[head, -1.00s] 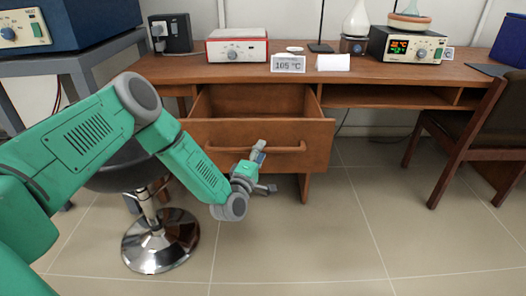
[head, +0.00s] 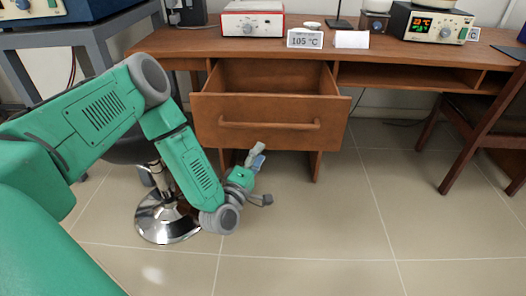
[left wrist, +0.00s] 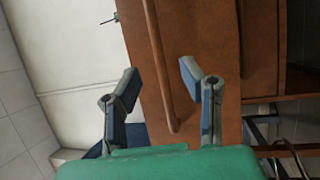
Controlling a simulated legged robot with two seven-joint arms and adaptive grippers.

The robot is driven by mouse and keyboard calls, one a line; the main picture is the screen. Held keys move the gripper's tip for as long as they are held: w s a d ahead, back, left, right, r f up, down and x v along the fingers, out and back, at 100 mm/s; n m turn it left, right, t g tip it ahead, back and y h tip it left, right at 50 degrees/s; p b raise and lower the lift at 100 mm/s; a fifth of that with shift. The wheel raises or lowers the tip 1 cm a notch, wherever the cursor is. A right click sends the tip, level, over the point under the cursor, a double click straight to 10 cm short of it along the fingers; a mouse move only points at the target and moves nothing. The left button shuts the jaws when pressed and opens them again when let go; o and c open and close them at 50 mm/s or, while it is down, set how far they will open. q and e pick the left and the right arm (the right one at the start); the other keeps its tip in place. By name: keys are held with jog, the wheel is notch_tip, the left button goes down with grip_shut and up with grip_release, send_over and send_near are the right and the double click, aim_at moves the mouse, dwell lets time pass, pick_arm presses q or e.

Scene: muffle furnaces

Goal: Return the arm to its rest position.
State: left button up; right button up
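My left arm comes in from the left in the head view, bent at the elbow, with its left gripper (head: 257,174) low in front of the desk. It is below the drawer handle (head: 268,125) and apart from it. In the left wrist view the gripper (left wrist: 159,79) has its two fingers spread, with nothing held between them. The handle (left wrist: 158,68) shows beyond the fingers as a long wooden bar. The wooden drawer (head: 232,108) is pulled out and looks empty in the part I see. My right gripper is in no view.
The wooden desk (head: 190,40) bears a red-and-white device (head: 252,22), a 105 °C display (head: 305,39), a white card (head: 351,40) and a heater unit (head: 432,23). A stool (head: 165,216) stands behind my arm, a chair (head: 484,126) at right. The floor front right is clear.

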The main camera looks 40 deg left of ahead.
pick_arm(q)
jog(key=shift+d, duration=0.1)
jog(key=s+d+f+m+g+h+p, duration=0.3)
jog(key=s+d+m+g+p, duration=0.1)
jog(key=s+d+m+g, duration=0.25)
jog(key=s+d+f+m+g+h+p, duration=0.3)
jog(key=s+d+m+g+p, duration=0.15)
jog(key=s+d+m, duration=0.2)
jog(key=s+a+r+m+g+y+p, duration=0.1)
jog(key=s+a+m+g, duration=0.2)
jog(key=s, duration=0.6)
jog(key=s+a+r+m+g+y+p, duration=0.2)
jog(key=s+g, duration=0.3)
jog(key=s, duration=0.5)
jog(key=shift+a+m, duration=0.45)
jog(key=shift+m, duration=0.25)
